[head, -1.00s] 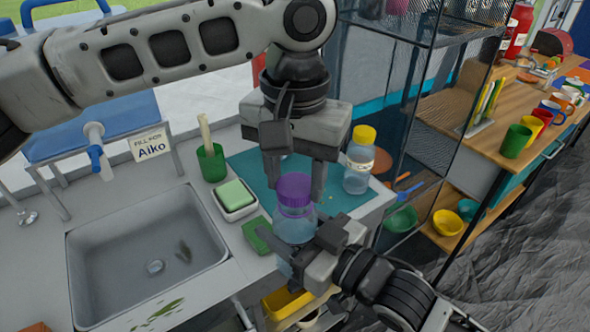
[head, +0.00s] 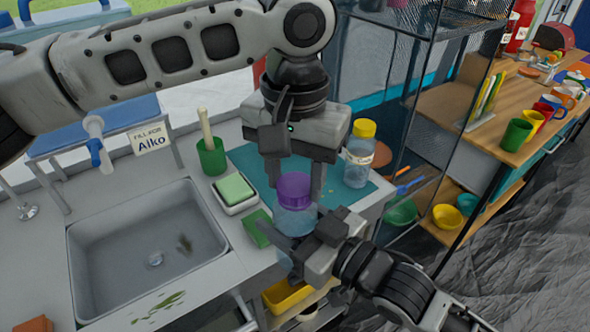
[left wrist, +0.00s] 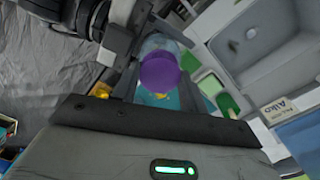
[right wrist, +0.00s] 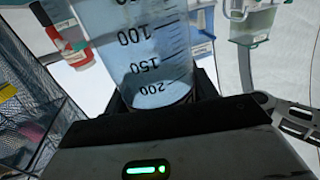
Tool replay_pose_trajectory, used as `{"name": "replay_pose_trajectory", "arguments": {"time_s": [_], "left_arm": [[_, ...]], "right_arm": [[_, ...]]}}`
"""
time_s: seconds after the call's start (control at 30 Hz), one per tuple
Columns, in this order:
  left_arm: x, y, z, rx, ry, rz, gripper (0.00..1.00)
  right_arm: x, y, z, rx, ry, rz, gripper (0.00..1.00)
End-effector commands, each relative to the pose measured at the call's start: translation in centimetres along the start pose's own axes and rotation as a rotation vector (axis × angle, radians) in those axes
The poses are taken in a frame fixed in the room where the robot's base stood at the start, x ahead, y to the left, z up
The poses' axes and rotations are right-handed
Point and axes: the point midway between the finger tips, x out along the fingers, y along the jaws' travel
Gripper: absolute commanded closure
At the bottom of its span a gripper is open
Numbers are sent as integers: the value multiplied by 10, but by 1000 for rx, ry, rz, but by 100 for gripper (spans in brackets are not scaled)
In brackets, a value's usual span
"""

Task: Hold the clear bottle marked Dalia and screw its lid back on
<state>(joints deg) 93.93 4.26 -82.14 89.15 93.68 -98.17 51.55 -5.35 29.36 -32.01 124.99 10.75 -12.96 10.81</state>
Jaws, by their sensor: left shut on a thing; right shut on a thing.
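A clear bottle (head: 295,221) with a purple lid (head: 294,188) stands roughly upright in front of the counter's edge. My right gripper (head: 312,243) is shut on the bottle's body from the right. The right wrist view shows the clear bottle wall (right wrist: 150,50) with black volume marks; no name is readable. My left gripper (head: 294,178) points down from above, with its fingers on either side of the purple lid, shut on it. The left wrist view shows the lid (left wrist: 159,72) between the fingers, over the bottle's mouth. The lid's thread is hidden.
A second bottle with a yellow lid (head: 361,150) stands on the teal mat (head: 250,160) behind. A green sponge in a dish (head: 235,192), a green cup (head: 211,157) and the sink (head: 150,240) lie left. A mesh rack (head: 400,110) stands right.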

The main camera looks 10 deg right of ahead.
Motion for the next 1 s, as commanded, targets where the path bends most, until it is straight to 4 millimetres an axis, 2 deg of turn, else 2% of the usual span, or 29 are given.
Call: {"name": "replay_pose_trajectory", "arguments": {"time_s": [0.17, 1.0], "left_arm": [[1, 0, 0, 278, -1, 3, 78], [1, -1, -2, 2416, 2, 0, 78]], "right_arm": [[0, 0, 0, 0, 0, 0, 100], [0, 0, 0, 0, -1, 0, 100]]}}
